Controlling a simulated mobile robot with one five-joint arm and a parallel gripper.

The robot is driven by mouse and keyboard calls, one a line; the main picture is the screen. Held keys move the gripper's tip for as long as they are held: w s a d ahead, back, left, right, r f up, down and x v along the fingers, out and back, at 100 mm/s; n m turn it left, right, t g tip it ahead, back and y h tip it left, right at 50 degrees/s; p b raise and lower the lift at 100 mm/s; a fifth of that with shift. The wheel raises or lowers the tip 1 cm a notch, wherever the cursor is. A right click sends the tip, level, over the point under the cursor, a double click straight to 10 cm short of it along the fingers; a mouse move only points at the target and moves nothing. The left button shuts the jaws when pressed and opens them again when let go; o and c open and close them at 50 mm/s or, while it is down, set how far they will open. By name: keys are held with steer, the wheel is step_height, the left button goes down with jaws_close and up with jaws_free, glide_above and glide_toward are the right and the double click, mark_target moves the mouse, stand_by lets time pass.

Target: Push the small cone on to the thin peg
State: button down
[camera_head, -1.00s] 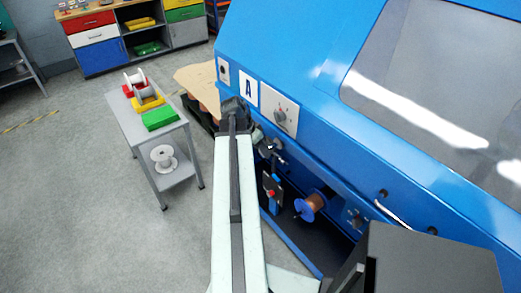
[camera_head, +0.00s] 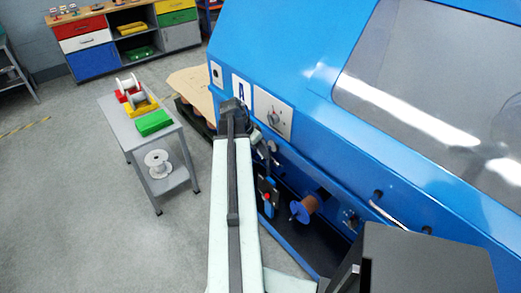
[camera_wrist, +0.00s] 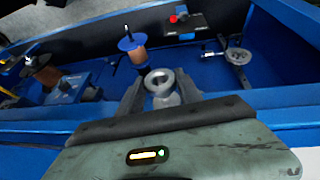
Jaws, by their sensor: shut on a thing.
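My gripper (camera_wrist: 161,92) is shut on a small grey ring-shaped piece, which looks like the small cone (camera_wrist: 159,76), its round hole facing the wrist camera. A copper spool with a blue flange (camera_wrist: 131,43) sits beyond the fingers, slightly left, apart from the cone. A thin peg (camera_wrist: 127,31) sticks out of that flange. In the head view the same spool (camera_head: 307,206) sits in the machine's lower bay, to the right of and below my wrist.
The blue machine (camera_head: 330,130) fills the right side. In the wrist view another copper spool (camera_wrist: 43,71) is at left and a grey wheel (camera_wrist: 238,56) at right. A grey cart (camera_head: 117,122) with trays and white spools stands left. The floor (camera_head: 70,200) beside it is clear.

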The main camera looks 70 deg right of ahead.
steer(key=shift+s+d, duration=0.1)
steer(key=shift+s+d, duration=0.4)
steer(key=shift+d, duration=0.2)
steer(key=shift+s+d, duration=0.35)
steer(key=shift+d, duration=0.2)
stand_by(0.8)
steer(key=shift+c, duration=2.4)
jaws_free()
steer(key=r+p, duration=0.6)
steer(key=w+r+p, duration=0.1)
steer(key=r+p, duration=0.2)
steer(key=shift+w+d, duration=0.1)
steer(key=shift+d, duration=0.25)
steer(key=shift+w, duration=0.1)
